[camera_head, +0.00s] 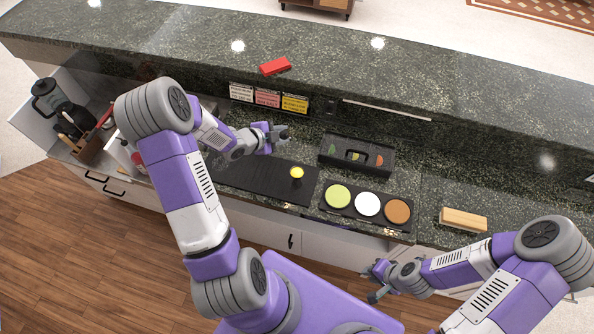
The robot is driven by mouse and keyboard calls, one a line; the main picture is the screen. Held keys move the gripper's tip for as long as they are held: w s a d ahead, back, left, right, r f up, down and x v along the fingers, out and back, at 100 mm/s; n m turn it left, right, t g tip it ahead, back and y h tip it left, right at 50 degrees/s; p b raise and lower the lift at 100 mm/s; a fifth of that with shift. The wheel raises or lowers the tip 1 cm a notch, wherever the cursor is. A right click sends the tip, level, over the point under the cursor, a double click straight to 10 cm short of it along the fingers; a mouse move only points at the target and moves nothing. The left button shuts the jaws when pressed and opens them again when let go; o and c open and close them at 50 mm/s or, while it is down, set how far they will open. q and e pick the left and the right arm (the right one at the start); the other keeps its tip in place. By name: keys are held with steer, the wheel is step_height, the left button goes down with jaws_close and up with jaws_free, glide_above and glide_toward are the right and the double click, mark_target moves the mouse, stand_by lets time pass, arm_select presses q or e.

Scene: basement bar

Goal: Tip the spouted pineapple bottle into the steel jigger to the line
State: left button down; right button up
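A small round thing with a bright yellow top (297,173) stands on the black bar mat (245,178); from this height I cannot tell whether it is the pineapple bottle or the steel jigger. No other bottle or jigger can be made out. My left gripper (279,135) is over the counter, behind and a little left of the yellow-topped thing, apart from it in the picture. Its fingers are small and dark, and I cannot tell whether they hold anything. My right gripper (369,283) is in front of the counter edge, its fingers spread and empty.
A black tray with green, white and brown rounds (353,211) lies right of the mat. Behind it is a dark garnish caddy (355,155). A wooden block (463,219) sits farther right. A red object (275,66) lies on the raised ledge. A coffee maker (60,104) stands left.

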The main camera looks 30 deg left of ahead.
arm_select(q)
step_height(320, 180, up, 5)
steer(key=n+h+p, duration=0.5)
steer(key=h+p, duration=0.1)
stand_by(0.6)
steer(key=shift+g, duration=0.3)
